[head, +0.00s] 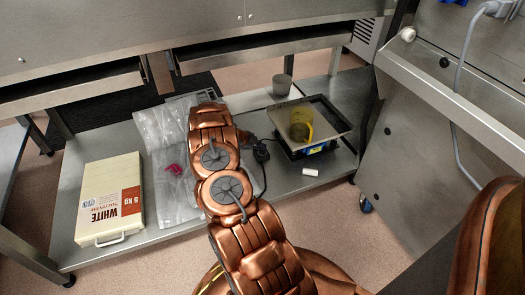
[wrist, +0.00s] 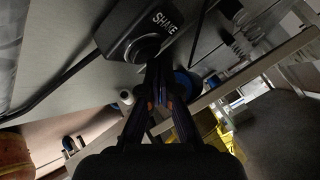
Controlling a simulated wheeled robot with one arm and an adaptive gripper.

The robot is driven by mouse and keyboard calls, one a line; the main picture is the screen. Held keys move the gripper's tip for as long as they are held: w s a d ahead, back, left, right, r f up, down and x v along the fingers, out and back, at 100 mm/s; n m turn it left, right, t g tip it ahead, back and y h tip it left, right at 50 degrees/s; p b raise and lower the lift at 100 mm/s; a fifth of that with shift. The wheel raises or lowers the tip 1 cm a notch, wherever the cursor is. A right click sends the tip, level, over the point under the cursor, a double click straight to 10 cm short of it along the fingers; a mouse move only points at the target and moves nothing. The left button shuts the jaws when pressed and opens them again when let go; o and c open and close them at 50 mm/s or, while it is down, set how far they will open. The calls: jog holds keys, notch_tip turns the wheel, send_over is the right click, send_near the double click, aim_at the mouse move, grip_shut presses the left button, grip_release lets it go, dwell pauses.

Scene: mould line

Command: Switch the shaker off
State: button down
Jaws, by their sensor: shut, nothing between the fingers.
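The black control box (wrist: 135,25) marked SHAKE, with a round dark knob (wrist: 146,50), fills the upper middle of the wrist view. My gripper (wrist: 157,68) is shut and empty, its fingertips right by the knob; I cannot tell whether they touch it.
Drawers overhang the back; a steel cabinet (head: 430,150) stands right.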

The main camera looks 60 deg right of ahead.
jog(key=shift+r+p, duration=0.95)
jog(key=shift+r, duration=2.05)
jog(key=shift+w+f, duration=0.1)
